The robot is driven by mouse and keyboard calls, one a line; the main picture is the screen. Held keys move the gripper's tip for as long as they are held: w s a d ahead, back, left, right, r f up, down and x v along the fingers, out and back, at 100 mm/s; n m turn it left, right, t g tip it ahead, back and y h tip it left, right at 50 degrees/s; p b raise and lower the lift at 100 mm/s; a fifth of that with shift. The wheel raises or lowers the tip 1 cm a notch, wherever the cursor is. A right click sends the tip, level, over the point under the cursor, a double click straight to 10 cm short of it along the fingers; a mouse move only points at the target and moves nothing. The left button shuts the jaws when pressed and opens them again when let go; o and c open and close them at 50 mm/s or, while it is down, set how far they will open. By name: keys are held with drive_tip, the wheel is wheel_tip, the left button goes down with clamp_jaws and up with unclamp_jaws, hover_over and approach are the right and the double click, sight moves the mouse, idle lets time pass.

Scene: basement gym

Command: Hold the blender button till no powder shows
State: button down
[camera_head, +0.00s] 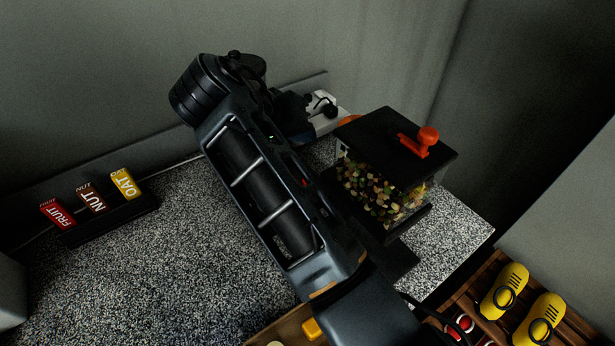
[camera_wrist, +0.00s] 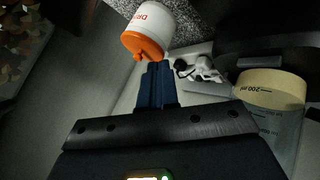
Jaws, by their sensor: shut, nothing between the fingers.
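My gripper (camera_wrist: 158,70) is shut and empty, its two dark blue fingers together in the wrist view. The fingertips appear close to the orange end of a white container with red lettering (camera_wrist: 150,20); I cannot tell whether they touch it. I cannot tell whether that band is powder or a lid. No blender button is clearly visible. In the head view my arm hides most of this area.
A clear bin of mixed pieces (camera_head: 380,190) with a black lid and orange knob stands right of my arm. Fruit, nut and oat packets stand in a black rack (camera_head: 110,222) at left. Yellow shoe-like items (camera_head: 505,290) lie lower right. The speckled counter (camera_head: 190,260) is clear at left.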

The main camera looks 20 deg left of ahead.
drive_tip(key=shift+f+b, duration=2.3)
drive_tip(key=shift+f, duration=2.05)
drive_tip(key=shift+f, duration=0.1)
drive_tip(key=shift+f, duration=0.3)
drive_tip(key=shift+f, duration=0.45)
idle(2.8)
